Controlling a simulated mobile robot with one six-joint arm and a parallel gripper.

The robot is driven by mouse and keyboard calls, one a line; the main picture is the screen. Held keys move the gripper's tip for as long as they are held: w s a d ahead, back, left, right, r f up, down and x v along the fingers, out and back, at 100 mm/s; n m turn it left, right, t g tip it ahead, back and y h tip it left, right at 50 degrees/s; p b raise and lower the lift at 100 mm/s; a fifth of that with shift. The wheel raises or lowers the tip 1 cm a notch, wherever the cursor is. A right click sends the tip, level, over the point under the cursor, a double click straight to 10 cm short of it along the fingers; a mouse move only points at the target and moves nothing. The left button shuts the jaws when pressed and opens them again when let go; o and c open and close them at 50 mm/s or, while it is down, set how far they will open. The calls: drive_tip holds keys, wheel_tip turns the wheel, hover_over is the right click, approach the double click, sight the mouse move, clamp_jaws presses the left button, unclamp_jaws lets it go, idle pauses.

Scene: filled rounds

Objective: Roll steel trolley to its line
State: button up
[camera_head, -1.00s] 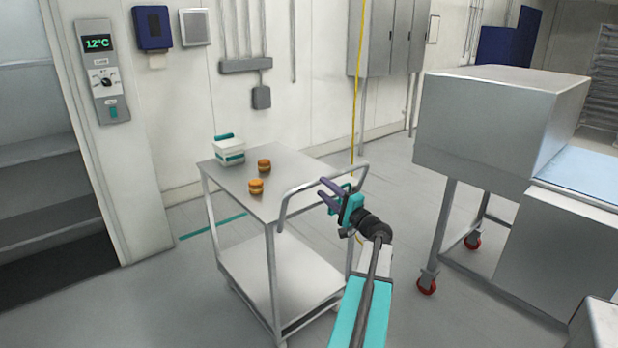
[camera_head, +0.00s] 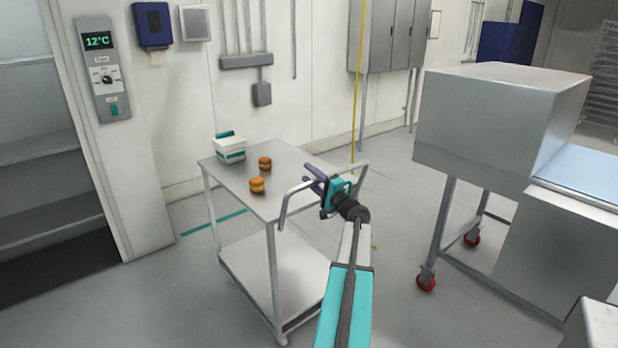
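The steel trolley (camera_head: 288,170) stands in the middle of the floor, with an upper shelf, a lower shelf (camera_head: 275,275) and a bent tube handle (camera_head: 287,203) on its right end. A teal line (camera_head: 213,224) is on the floor behind and left of the trolley, partly hidden by it. Whether the fingers are closed around the bar cannot be told from this angle.
A white box with teal bands (camera_head: 230,150) and two orange-brown filled rounds (camera_head: 257,185) sit on the trolley top. A steel machine on red castors (camera_head: 490,115) stands to the right. Shelving (camera_head: 45,180) is at left. Open floor lies in front of the trolley.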

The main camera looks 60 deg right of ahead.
drive_tip(key=shift+c, duration=0.3)
clamp_jaws()
drive_tip(key=shift+f, duration=0.1)
idle(0.9)
